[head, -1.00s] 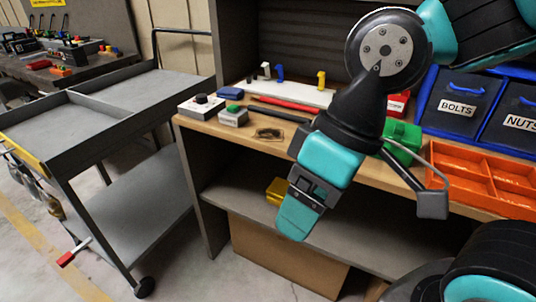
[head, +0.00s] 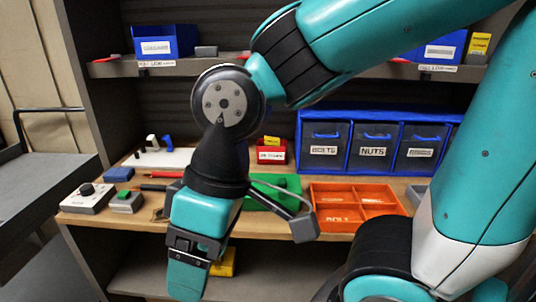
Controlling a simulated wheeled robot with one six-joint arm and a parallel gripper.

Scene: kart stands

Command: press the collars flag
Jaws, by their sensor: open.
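A white strip (head: 178,158) lies at the back left of the bench top. It carries small upright flag-like pieces: a white one (head: 138,154), a dark-and-white one (head: 151,142) and a blue one (head: 167,141). No lettering can be read on them, so I cannot tell which is the collars flag. My wrist hides the space right of the strip. My gripper (head: 190,268) points down in front of the bench's front edge, right of and nearer than the strip. It is open, touches no flag, and nothing shows in it.
A knob box (head: 87,198) and a green-button box (head: 127,201) stand at the bench's left front. A blue block (head: 119,174) lies behind them. An orange divided tray (head: 358,207), a green object (head: 270,188) and blue bins (head: 325,146) are to the right.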

